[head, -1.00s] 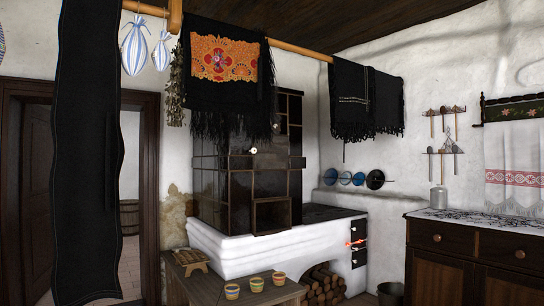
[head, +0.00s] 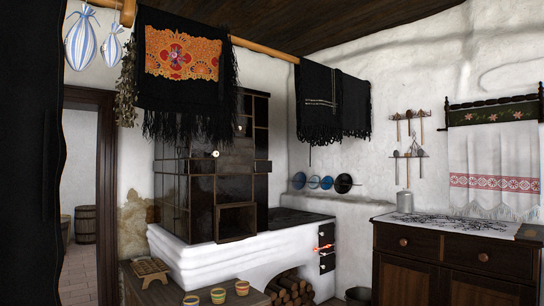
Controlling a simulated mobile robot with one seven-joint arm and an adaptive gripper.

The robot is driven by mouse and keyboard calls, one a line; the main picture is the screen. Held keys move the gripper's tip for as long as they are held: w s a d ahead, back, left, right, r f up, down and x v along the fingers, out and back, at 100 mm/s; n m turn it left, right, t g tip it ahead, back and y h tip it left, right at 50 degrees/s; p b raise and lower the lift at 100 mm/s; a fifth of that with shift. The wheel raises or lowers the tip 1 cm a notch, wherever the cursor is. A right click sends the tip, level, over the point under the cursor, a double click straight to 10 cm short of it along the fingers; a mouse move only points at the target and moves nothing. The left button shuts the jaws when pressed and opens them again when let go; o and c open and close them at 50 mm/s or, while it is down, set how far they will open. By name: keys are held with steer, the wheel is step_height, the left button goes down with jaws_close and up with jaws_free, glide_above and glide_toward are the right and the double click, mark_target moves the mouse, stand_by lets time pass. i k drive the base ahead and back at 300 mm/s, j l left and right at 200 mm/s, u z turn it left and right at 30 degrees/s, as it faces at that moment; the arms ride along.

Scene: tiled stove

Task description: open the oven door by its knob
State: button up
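The dark tiled stove (head: 184,195) stands on a white plastered base (head: 185,258) left of the picture's middle. A small pale round knob (head: 215,154) shows on the stove's front, under the hanging black cloth. It is too small to tell exactly which panel it belongs to. Below it is a dark framed box-like opening (head: 236,219). Small black metal doors (head: 327,263) sit in the white side wall, with an orange glow (head: 322,247) at their upper part. My gripper is not in view.
A black cloth (head: 30,170) hangs close at the left edge. A low wooden bench (head: 150,295) with several small striped pots (head: 218,296) stands before the stove. A dark cabinet (head: 455,262) is at right. Textiles hang from an overhead pole (head: 265,50).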

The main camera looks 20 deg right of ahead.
mark_target(240, 161)
steer(key=i+l+z, duration=0.1)
steer(key=i+z, duration=0.3)
steer(key=i, duration=0.2)
steer(key=i+j+z, duration=0.1)
steer(key=i+z, duration=0.3)
steer(key=i, duration=0.25)
steer(key=i+j, duration=0.15)
steer(key=i, duration=0.3)
steer(key=i+j+z, duration=0.1)
steer(key=i, duration=0.35)
steer(key=i+j, duration=0.2)
steer(key=i, duration=0.25)
steer(key=l+z, duration=0.05)
